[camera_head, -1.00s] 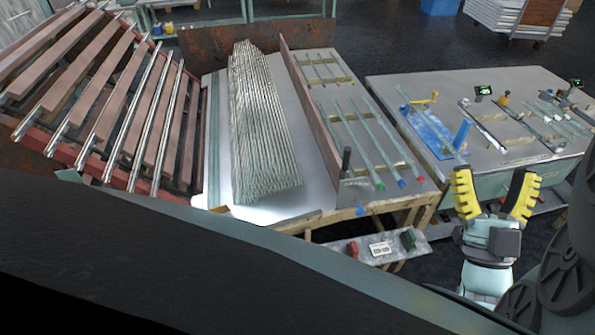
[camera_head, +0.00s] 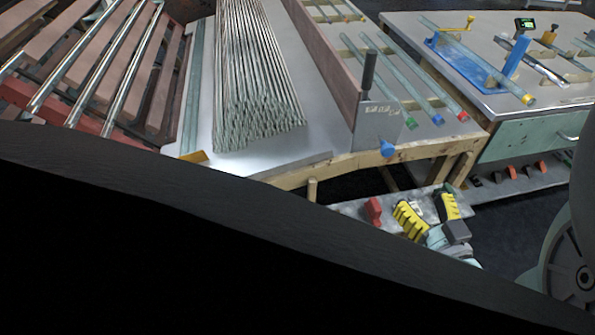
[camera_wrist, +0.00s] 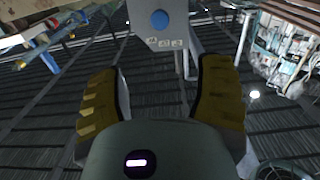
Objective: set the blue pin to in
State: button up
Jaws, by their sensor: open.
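The blue pin (camera_head: 387,148) shows its round blue head on the lower front of a grey metal plate (camera_head: 378,124) at the near edge of the wooden-framed table. In the wrist view the blue pin (camera_wrist: 159,19) is at the top middle, on the plate (camera_wrist: 157,38) and beyond my fingertips. My gripper (camera_head: 430,208) has yellow-padded fingers spread apart with nothing between them. It is below and to the right of the pin in the head view, apart from it. How deep the pin sits in the plate cannot be told.
A dark upright handle (camera_head: 369,72) rises from the plate. Tubes with green, blue and red ends lie to its right. A small shelf with a red block (camera_head: 373,210) is close to my gripper. A bundle of glass tubes (camera_head: 250,85) lies left. Dark floor is open between the tables.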

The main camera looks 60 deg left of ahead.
aim_at(389, 153)
jog(key=x, duration=1)
jog(key=f+x, duration=0.1)
jog(key=x, duration=0.5)
jog(key=shift+s+f, duration=0.1)
jog(key=shift+s, duration=0.1)
jog(key=shift+w, duration=0.1)
grip_shut()
